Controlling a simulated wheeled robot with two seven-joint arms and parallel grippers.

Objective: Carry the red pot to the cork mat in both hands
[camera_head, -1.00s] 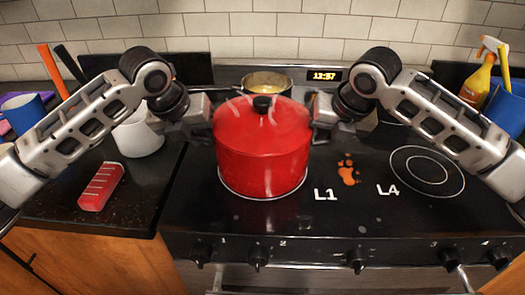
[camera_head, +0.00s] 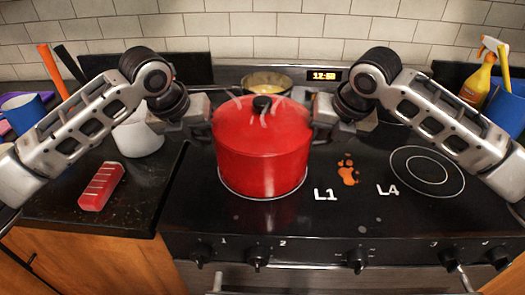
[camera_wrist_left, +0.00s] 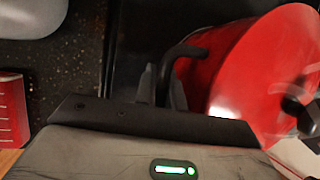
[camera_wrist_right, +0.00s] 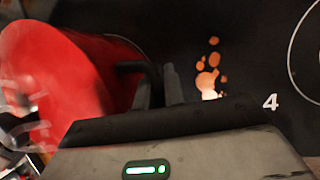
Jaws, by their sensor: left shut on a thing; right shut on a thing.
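The red pot (camera_head: 262,155) with its red lid and black knob stands on the front left of the black stovetop in the head view. Faint steam shows over the lid. My left gripper (camera_head: 207,131) is at the pot's left side, shut on its black handle, which shows in the left wrist view (camera_wrist_left: 182,52). My right gripper (camera_head: 318,130) is at the right side, shut on the other black handle, seen in the right wrist view (camera_wrist_right: 132,66). The pot is upright; whether its base touches the stove I cannot tell. I do not see the cork mat in any view.
A pan (camera_head: 268,81) with yellowish contents stands behind the pot. A white container (camera_head: 138,138) and a red block-like item (camera_head: 101,187) are on the left counter. An orange spill (camera_head: 347,172) and a bare ring burner (camera_head: 427,170) lie to the right. A spray bottle (camera_head: 478,80) stands back right.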

